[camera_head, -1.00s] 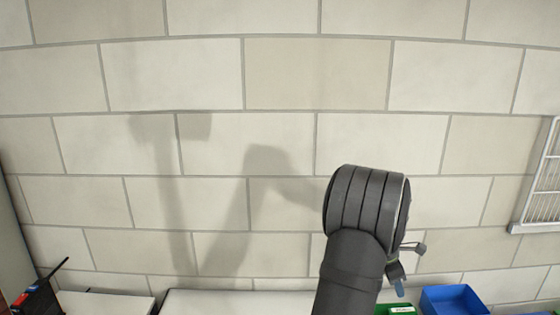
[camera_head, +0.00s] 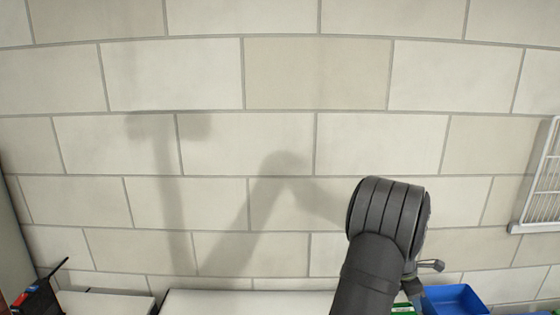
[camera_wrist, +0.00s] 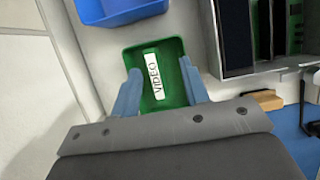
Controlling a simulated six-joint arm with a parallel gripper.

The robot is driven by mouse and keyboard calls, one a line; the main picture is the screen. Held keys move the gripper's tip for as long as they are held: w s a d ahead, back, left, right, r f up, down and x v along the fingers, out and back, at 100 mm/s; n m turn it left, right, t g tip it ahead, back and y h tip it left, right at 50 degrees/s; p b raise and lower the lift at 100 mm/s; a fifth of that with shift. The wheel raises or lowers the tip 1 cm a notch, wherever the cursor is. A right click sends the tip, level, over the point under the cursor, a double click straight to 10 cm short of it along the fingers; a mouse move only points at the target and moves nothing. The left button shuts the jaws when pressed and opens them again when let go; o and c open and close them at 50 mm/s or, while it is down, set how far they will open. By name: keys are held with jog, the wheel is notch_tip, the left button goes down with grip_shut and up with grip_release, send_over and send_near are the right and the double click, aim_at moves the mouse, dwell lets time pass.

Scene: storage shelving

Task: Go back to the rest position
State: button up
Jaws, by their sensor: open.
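In the wrist view my gripper (camera_wrist: 158,78) shows two blue fingers spread apart, with nothing held between them. A green bin (camera_wrist: 172,51) with a white "VIDEO" label lies beyond the fingers, framed by them; its lower part is hidden by my gripper. In the head view my dark arm reaches up in front of the wall, and only a small part of the gripper (camera_head: 413,289) shows below its bend. The green bin (camera_head: 402,309) shows there at the bottom edge, mostly hidden.
A blue bin (camera_head: 453,299) stands right of my arm. A white wire rack (camera_head: 541,180) hangs on the block wall at right. A black and red object (camera_head: 37,299) is at lower left.

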jog(key=s+d+r, duration=0.2)
jog(key=s, duration=1.4)
jog(key=s+d+r, duration=0.2)
jog(key=s, duration=1.3)
jog(key=w+a+f, duration=0.1)
jog(key=w+f, duration=0.4)
jog(key=w, duration=0.3)
jog(key=shift+w+a+f, duration=0.15)
jog(key=shift+w+f, duration=0.05)
jog(key=shift+w, duration=0.05)
dwell(1.4)
